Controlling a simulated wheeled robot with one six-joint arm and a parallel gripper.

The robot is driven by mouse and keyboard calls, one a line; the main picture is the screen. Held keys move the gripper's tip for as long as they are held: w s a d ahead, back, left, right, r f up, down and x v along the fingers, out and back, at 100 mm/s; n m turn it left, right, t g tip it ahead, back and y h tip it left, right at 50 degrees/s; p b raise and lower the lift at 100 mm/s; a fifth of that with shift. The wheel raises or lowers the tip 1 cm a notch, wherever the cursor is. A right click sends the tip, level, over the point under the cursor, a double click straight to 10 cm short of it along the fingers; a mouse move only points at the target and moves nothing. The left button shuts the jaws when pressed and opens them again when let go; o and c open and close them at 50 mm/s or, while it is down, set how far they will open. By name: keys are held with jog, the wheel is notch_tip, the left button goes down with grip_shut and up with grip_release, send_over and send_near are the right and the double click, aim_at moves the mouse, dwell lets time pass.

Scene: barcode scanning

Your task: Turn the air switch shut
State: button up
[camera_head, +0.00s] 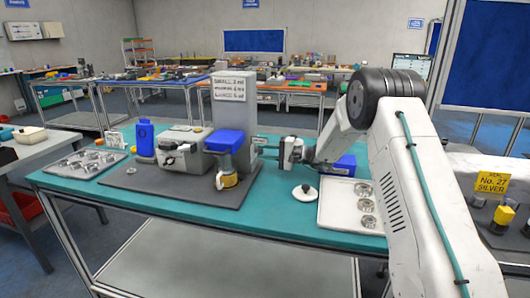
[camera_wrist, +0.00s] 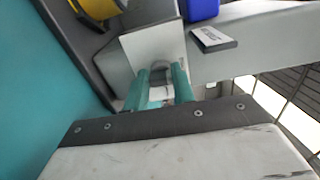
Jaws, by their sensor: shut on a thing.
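The grey machine (camera_head: 236,105) stands on a dark mat on the teal table. My gripper (camera_head: 262,151) reaches in from the right, level with the machine's right side. In the wrist view its two teal fingers (camera_wrist: 160,90) are shut on a small grey knob, which I take for the air switch (camera_wrist: 159,72), in front of a pale block (camera_wrist: 150,45). The fingers partly hide the knob, so its turn angle cannot be told. In the head view the switch is too small to make out.
A blue-topped unit with a yellow part (camera_head: 228,181) stands at the machine's front. A white lidded piece (camera_head: 305,193) and a white tray of metal parts (camera_head: 342,213) lie to the right. Another tray (camera_head: 85,166) lies at left.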

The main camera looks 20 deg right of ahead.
dwell(0.4)
jog(key=o, duration=1)
jog(key=shift+c, duration=0.2)
jog(key=shift+d, duration=0.15)
jog(key=v, duration=0.7)
jog(key=shift+s+d, duration=0.25)
jog(key=shift+a, duration=0.1)
